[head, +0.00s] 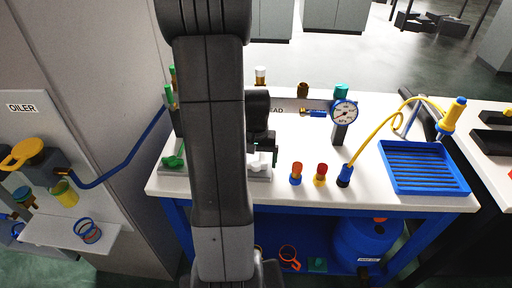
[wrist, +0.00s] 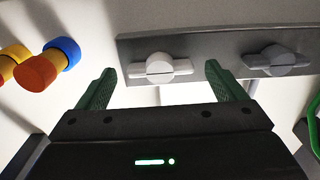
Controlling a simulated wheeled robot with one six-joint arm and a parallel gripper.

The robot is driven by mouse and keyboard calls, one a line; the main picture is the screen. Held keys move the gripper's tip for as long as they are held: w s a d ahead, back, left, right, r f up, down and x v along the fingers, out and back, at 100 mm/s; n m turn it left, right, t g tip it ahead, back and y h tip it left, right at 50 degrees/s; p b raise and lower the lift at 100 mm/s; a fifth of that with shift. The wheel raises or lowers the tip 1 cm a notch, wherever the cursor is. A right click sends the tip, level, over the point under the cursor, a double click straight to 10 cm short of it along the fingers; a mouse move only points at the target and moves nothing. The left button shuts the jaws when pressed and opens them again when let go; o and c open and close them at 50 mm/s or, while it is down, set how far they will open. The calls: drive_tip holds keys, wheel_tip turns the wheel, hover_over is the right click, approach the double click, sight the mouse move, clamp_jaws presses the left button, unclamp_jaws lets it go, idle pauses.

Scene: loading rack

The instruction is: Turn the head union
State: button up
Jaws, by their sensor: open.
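A small brass-and-blue fitting (head: 313,112), which may be the head union, sits between the partly hidden HEAD label (head: 276,110) and the round gauge (head: 344,111). My gripper (wrist: 159,70) is open and empty. In the wrist view its green fingers stand either side of a light grey wing-shaped knob (wrist: 160,68) on a grey plate (wrist: 215,47); I cannot tell if they touch it. A second wing knob (wrist: 276,60) is to the right. In the head view my arm hides part of the bench, and my gripper (head: 262,148) is above a white knob (head: 261,161).
Two red-topped plugs (head: 296,173) (head: 320,174) stand beside the gripper on the white bench (head: 365,187). A yellow hose (head: 380,124) arches to the right, near a blue tray (head: 423,166). A green handle (head: 173,161) is left of my arm.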

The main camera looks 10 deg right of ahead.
sight(256, 164)
wheel_tip(256, 164, up, 13)
drive_tip(key=shift+r, duration=0.2)
idle(0.3)
drive_tip(key=shift+f, duration=0.1)
wheel_tip(256, 164, down, 14)
drive_tip(key=shift+r, duration=0.15)
idle(0.6)
drive_tip(key=shift+r, duration=0.1)
